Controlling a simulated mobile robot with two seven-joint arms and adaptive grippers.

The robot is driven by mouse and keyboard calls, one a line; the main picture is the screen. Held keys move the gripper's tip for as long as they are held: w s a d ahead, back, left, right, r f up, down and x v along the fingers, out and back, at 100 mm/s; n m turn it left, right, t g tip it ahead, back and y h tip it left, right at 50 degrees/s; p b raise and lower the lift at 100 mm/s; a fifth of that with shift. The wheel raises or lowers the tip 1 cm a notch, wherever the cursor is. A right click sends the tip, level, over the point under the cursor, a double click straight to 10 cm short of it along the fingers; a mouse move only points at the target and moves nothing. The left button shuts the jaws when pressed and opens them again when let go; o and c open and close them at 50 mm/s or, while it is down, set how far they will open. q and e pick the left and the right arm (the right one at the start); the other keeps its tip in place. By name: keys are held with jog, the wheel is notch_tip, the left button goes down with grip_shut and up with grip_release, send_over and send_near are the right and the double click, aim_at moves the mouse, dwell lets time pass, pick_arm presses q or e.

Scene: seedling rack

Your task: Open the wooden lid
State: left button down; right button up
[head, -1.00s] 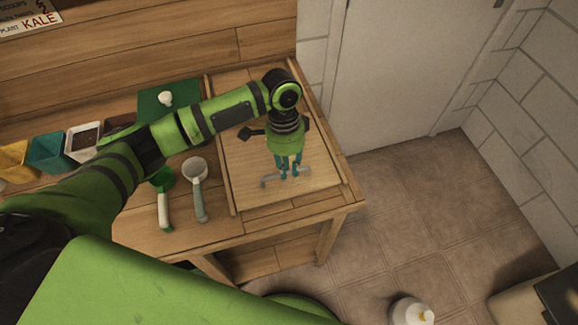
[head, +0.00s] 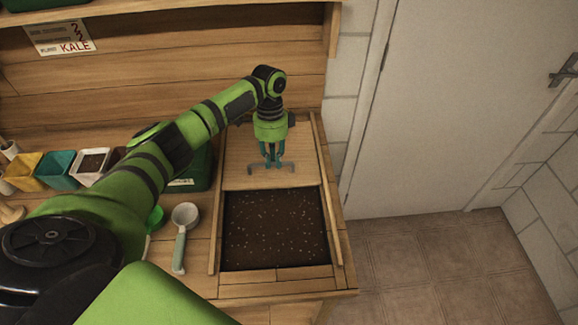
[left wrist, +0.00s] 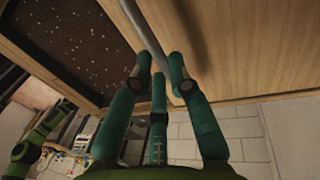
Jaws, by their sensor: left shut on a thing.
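The wooden lid (head: 300,150) lies flat in its frame at the back of the bench, over the rear part of a sunken bin. Dark speckled soil (head: 275,228) shows in the uncovered front part. The lid's grey bar handle (head: 255,168) is near its front edge. My left gripper (head: 272,162) is shut on this handle from above. In the left wrist view, the fingers (left wrist: 158,78) close around the handle (left wrist: 146,36), with the lid (left wrist: 240,45) to the right and soil (left wrist: 62,42) to the left. My right gripper does not show.
A scoop (head: 183,226) with a pale handle lies left of the bin. Yellow (head: 23,172) and teal (head: 58,171) pots stand further left. A dark green box (head: 196,172) stands left of the lid, partly behind my arm. A wall and door (head: 440,110) are at the right.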

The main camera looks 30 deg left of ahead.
pick_arm(q)
jog(key=shift+w, duration=0.2)
jog(key=c, duration=1.1)
grip_release()
jog(key=shift+c, duration=0.2)
notch_tip(320, 180, up, 12)
jog(key=w+a, duration=0.1)
jog(key=shift+w+a, duration=0.2)
jog(key=shift+w, duration=0.2)
jog(key=shift+f, duration=0.15)
